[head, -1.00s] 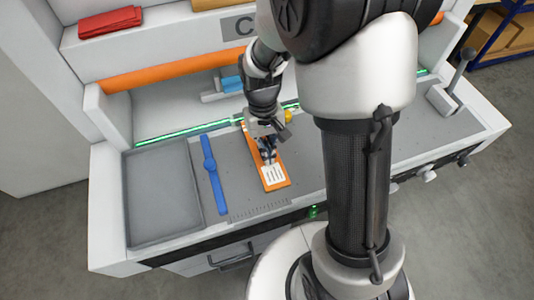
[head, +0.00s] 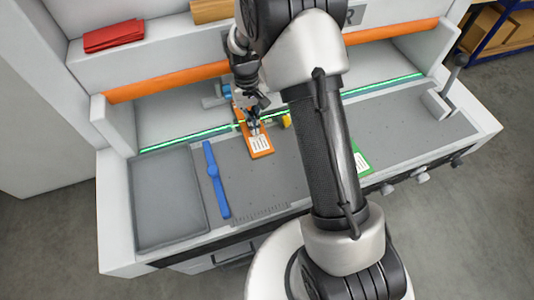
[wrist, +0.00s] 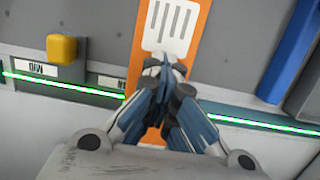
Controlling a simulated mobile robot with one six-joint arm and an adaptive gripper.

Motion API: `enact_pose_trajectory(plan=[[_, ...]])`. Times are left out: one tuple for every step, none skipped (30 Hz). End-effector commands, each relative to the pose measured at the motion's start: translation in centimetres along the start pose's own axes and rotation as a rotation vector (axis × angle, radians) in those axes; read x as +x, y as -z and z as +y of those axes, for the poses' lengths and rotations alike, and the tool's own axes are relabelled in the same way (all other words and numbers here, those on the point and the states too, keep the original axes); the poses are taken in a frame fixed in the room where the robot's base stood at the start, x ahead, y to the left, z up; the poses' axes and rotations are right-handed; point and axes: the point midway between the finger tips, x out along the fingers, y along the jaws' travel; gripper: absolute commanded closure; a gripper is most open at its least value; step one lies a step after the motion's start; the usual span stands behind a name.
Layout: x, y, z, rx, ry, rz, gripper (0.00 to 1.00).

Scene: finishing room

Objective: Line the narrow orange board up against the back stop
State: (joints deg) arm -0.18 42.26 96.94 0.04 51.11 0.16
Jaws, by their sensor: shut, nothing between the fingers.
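The narrow orange board (head: 263,153) lies on the grey worktop, its length running from front to back, with a white striped label on its near end. In the wrist view the board (wrist: 203,20) runs under my gripper and across the green line. My gripper (head: 255,130) is shut and empty, low over the board just behind the label; it also shows in the wrist view (wrist: 166,68). I cannot tell if the fingertips touch the board. My gripper and arm hide the board's far end, and I cannot make out its contact with the back stop.
A yellow block (head: 287,121) stands right of the board. A blue bar (head: 216,180) and a grey tray (head: 165,205) lie to the left. A green board (head: 360,161) shows partly behind my arm. A glowing green line (head: 180,144) runs along the back, below an orange beam (head: 170,83).

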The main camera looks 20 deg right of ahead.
Motion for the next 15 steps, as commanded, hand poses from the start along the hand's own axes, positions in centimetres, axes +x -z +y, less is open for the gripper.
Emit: enact_pose_trajectory(plan=[[0.3,0.6,0.0,0.000,0.000,0.012,1.00],[0.3,0.7,0.0,0.000,0.000,0.011,1.00],[0.4,0.7,0.0,0.000,0.000,0.011,1.00],[0.4,0.7,0.0,0.000,0.000,0.011,1.00],[0.4,0.7,0.0,0.000,0.000,0.012,1.00],[0.4,0.7,0.0,0.000,0.000,0.011,1.00],[0.4,0.7,0.0,0.000,0.000,0.011,1.00],[0.4,0.7,0.0,0.000,0.000,0.011,1.00],[0.4,0.7,0.0,0.000,0.000,0.011,1.00],[0.4,0.7,0.0,0.000,0.000,0.011,1.00],[0.4,0.7,0.0,0.000,0.000,0.011,1.00],[0.3,0.7,0.0,0.000,0.000,0.011,1.00],[0.1,0.6,0.0,0.000,0.000,0.011,1.00],[-0.2,0.6,0.0,0.000,0.000,0.011,1.00],[-0.6,0.5,0.0,0.000,0.000,0.012,1.00]])
